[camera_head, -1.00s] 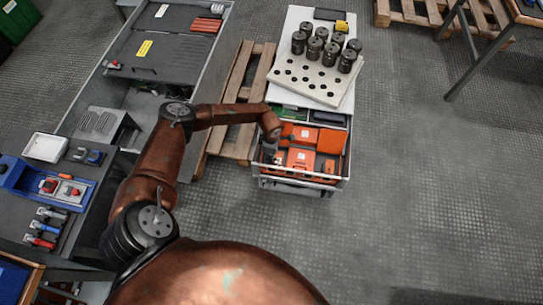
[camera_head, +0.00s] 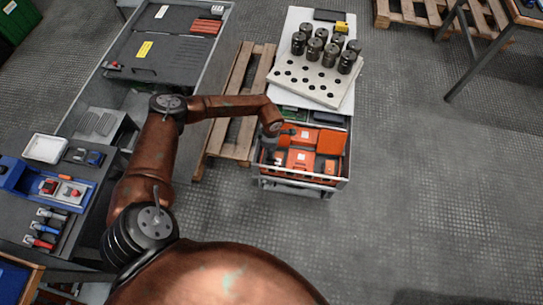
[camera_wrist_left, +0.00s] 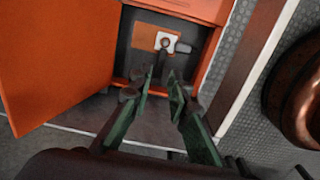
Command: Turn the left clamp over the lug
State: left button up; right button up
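In the left wrist view an open orange box (camera_wrist_left: 198,8) has a dark recess inside. In it a white square plate with a round boss (camera_wrist_left: 165,41) sits against a brown-orange panel (camera_wrist_left: 144,34). A short dark grey piece (camera_wrist_left: 183,47) sticks out to its right. I cannot tell for certain which part is the clamp and which the lug. My left gripper (camera_wrist_left: 161,80) has its two green fingers apart, with nothing visible between them. Its tips are just below the white plate in the picture. In the head view the left gripper is small beside the orange boxes (camera_head: 298,158). My right gripper is out of view.
The box's orange door (camera_wrist_left: 55,60) stands open to the left. The boxes lie in a drawer (camera_head: 345,168) below a white top with a perforated board (camera_head: 318,90) and several dark cylinders. A pallet (camera_head: 215,140) and a left bench (camera_head: 105,190) are near. The floor at right is clear.

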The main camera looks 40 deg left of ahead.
pick_arm(q)
notch_tip(320, 180, up, 7)
dwell(0.3)
dwell(0.5)
